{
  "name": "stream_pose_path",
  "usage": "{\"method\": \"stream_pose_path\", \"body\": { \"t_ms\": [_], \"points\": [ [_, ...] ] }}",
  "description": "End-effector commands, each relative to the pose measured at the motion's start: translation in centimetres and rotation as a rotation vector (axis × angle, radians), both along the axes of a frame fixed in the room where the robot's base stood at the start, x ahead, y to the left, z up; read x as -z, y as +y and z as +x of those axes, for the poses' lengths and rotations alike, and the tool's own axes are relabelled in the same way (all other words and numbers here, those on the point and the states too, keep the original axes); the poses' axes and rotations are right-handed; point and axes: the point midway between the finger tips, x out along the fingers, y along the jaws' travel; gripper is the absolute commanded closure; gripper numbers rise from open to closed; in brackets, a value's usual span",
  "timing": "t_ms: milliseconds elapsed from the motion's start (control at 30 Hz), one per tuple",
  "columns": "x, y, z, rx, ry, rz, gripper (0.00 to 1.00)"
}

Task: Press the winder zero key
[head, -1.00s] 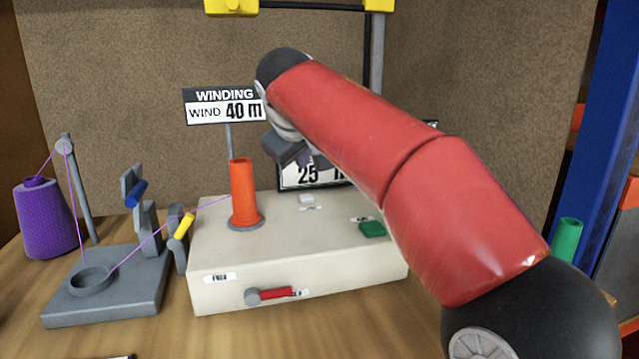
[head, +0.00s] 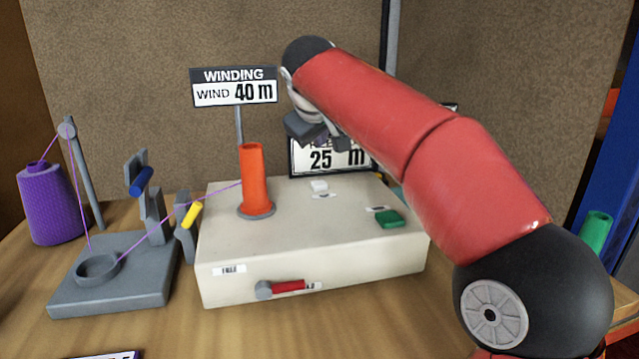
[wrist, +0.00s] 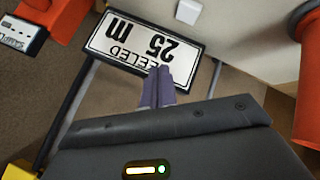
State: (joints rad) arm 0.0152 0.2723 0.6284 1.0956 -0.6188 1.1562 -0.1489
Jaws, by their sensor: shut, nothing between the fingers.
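The winder is a cream box (head: 240,281) on the wooden table. An orange tube (head: 252,170) stands on its top, and it also shows at the right of the wrist view (wrist: 308,75). A small white key (head: 319,186) and a green key (head: 389,219) sit on the top face; their labels are too small to read. The white key also shows at the top of the wrist view (wrist: 188,11).
A "WINDING, WIND 40 m" sign (head: 235,88) stands behind the tube. A red-handled lever (head: 288,286) is on the box front. At left stand a grey thread stand (head: 115,285) and a purple cone (head: 50,205), with thread running to the tube. A green tube (head: 595,231) is at right.

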Motion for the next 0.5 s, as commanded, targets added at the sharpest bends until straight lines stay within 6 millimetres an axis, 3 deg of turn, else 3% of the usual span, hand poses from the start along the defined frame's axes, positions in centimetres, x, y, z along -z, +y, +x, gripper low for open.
{"method": "stream_pose_path", "body": {
  "t_ms": [200,500],
  "points": [
    [4.0,0.0,0.0,0.0,0.0,0.0,1.0],
    [6.1,0.0,0.0,0.001,-0.001,-0.001,1.0]
  ]
}}
